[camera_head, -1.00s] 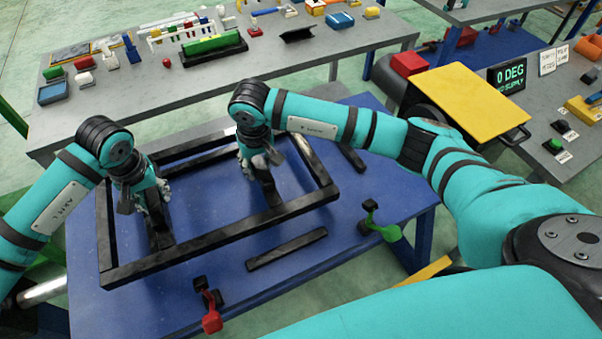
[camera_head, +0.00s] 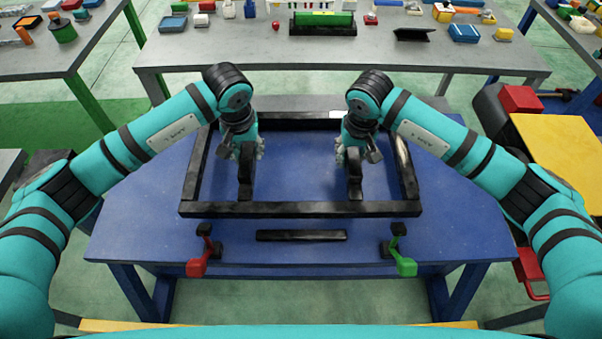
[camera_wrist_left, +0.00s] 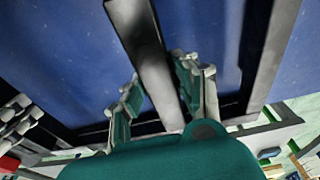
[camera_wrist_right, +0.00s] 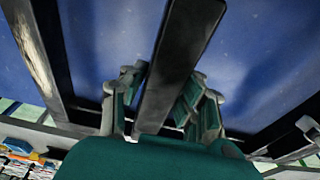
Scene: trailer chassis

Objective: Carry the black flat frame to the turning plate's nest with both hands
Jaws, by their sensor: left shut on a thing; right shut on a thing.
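The black flat frame (camera_head: 300,209) is level over the blue tabletop (camera_head: 130,225), with its long front bar toward me. I cannot tell whether it touches the top. My left gripper (camera_head: 243,158) is shut on its left crossbar, which also runs between the fingers in the left wrist view (camera_wrist_left: 155,85). My right gripper (camera_head: 355,158) is shut on its right crossbar, also seen in the right wrist view (camera_wrist_right: 162,85). A loose black bar (camera_head: 300,236) lies just in front of the frame. No turning plate or nest is clearly identifiable; the blue top may be it.
A red clamp (camera_head: 197,262) and a green clamp (camera_head: 404,262) stand at the table's front edge. A grey bench (camera_head: 200,52) with small parts stands behind. A yellow panel (camera_head: 560,150) and a red box (camera_head: 520,100) are at the right.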

